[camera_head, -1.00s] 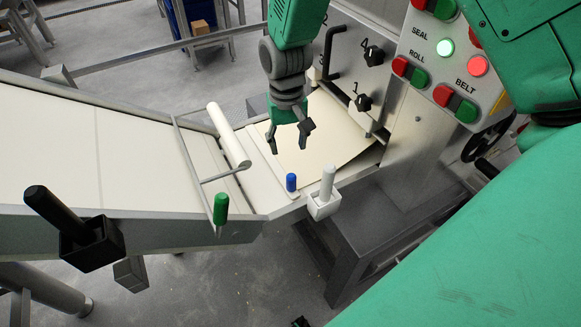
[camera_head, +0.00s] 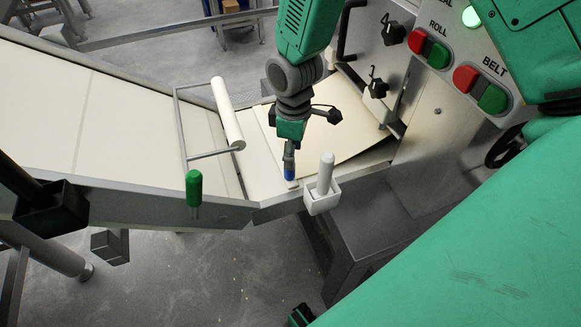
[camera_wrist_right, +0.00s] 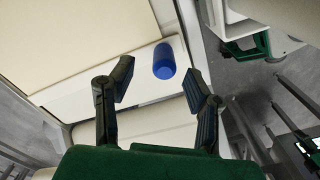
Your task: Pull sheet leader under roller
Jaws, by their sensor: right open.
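The cream sheet (camera_head: 345,140) lies on the bed right of the roller, with a pale leader strip (camera_wrist_right: 120,85) along its edge. A blue peg (camera_head: 289,173) stands on that strip near the front rail; it also shows in the right wrist view (camera_wrist_right: 163,60). The white roller (camera_head: 228,115) sits in a metal frame across the belt, left of the strip. My right gripper (camera_head: 288,158) is open, pointing down just above the blue peg. In its wrist view the peg shows between and slightly past the fingertips (camera_wrist_right: 160,80); contact is not visible. My left gripper is not in view.
A green handle (camera_head: 194,186) stands at the front rail, left of the gripper. A white post in a square holder (camera_head: 324,187) stands close on the right. A control panel (camera_head: 450,50) with red and green buttons is at upper right. The pale belt (camera_head: 90,115) is clear.

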